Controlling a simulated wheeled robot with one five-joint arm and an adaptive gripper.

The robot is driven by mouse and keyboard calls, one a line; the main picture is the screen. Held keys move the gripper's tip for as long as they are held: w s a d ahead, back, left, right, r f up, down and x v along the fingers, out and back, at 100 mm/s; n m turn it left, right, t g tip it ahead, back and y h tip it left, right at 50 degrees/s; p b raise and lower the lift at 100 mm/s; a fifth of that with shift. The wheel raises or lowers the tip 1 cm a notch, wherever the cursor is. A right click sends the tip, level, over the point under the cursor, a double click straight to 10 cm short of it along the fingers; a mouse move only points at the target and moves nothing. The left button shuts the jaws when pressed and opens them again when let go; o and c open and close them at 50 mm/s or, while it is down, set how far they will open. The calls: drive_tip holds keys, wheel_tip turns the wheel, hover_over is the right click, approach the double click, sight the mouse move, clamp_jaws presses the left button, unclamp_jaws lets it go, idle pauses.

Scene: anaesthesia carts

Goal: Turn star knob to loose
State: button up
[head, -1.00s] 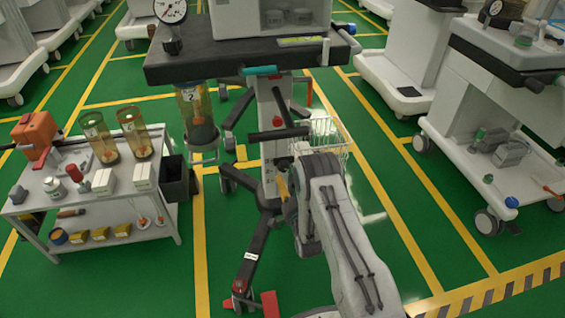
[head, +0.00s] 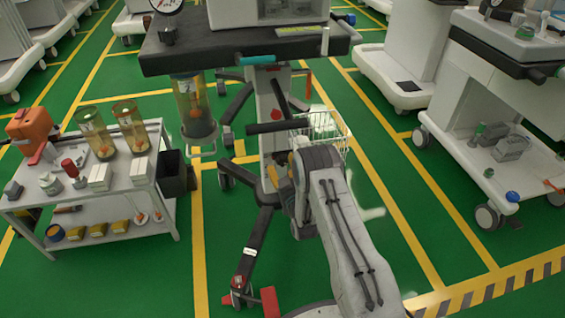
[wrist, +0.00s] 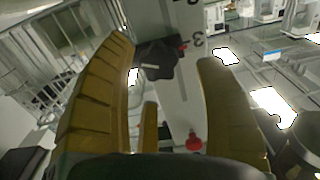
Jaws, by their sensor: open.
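The black star knob (wrist: 157,60) is on the front of a pale column (wrist: 185,95) in the wrist view, with a small red mark at its right edge. My gripper (wrist: 168,75) is open, with one yellow finger on each side of the knob in the picture and nothing held. I cannot tell whether either finger touches it. In the head view my gripper (head: 272,174) shows only as a bit of yellow beside the column, and my arm hides the knob.
A red knob (wrist: 194,142) sits lower in the wrist picture on the same column. A black handle bar (head: 280,125) and a wire basket (head: 328,135) are close to my arm.

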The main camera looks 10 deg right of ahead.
sight(283, 162)
drive_tip(key=shift+w+b, duration=0.55)
drive_tip(key=shift+w, duration=1.2)
drive_tip(key=shift+r, duration=0.1)
drive_tip(key=c, duration=1.2)
